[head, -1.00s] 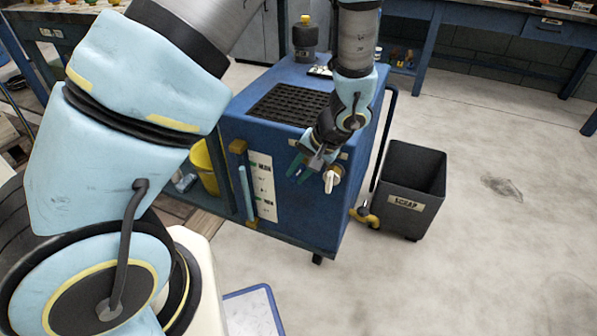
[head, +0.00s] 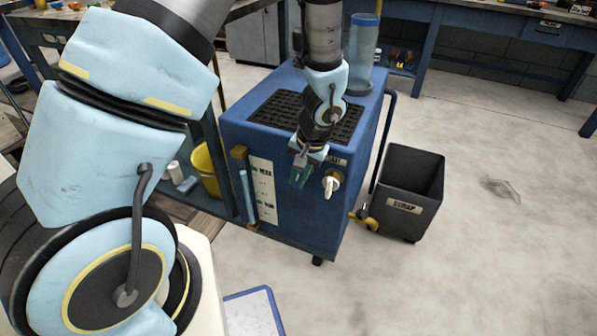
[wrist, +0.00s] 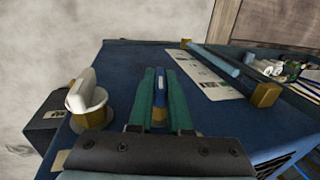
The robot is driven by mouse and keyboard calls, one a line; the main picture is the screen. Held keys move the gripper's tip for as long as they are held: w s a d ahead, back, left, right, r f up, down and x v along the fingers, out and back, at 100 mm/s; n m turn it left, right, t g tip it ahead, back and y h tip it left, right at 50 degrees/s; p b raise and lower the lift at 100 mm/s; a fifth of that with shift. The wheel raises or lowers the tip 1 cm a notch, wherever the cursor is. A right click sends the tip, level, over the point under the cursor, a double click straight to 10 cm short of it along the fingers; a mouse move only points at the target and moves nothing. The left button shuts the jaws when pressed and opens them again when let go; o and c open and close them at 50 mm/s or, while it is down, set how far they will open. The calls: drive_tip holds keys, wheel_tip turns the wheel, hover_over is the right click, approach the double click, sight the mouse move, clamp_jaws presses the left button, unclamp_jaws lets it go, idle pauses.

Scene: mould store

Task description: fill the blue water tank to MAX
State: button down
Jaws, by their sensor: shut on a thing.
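The blue water tank (head: 310,215) stands in the middle of the head view, with a dark grille (head: 275,112) on top. A sight gauge (head: 247,200) with MAX and lower marks runs down its front left; I cannot tell the level. My gripper (head: 300,178) is at the tank's front, pointing down. In the wrist view its green fingers are shut on a narrow blue handle (wrist: 159,86) with a brass base, mostly hidden between them. A white valve handle (head: 329,187) sits just right of the gripper, apart from it; it also shows in the wrist view (wrist: 82,95).
A dark SCRAP bin (head: 407,205) stands right of the tank, beside a yellow pipe fitting (head: 361,216). A clear blue cylinder (head: 362,50) stands at the tank's back right. A yellow bucket (head: 205,165) is at the left.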

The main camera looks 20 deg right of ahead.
drive_tip(key=g+h+p, duration=0.1)
drive_tip(key=p, duration=0.1)
drive_tip(key=shift+a+r+p, duration=0.1)
drive_tip(key=shift+r+p, duration=0.1)
drive_tip(key=shift+p, duration=0.15)
drive_tip(key=shift+f+g+h+p, duration=0.15)
drive_tip(key=shift+g+h+p, duration=0.35)
drive_tip(key=shift+p, duration=0.15)
drive_tip(key=shift+f, duration=0.1)
drive_tip(key=c, duration=0.9)
unclamp_jaws()
drive_tip(key=shift+o, duration=0.2)
wheel_tip(320, 180, up, 11)
drive_tip(key=shift+w+f+p, duration=0.1)
drive_tip(key=shift+p, duration=0.7)
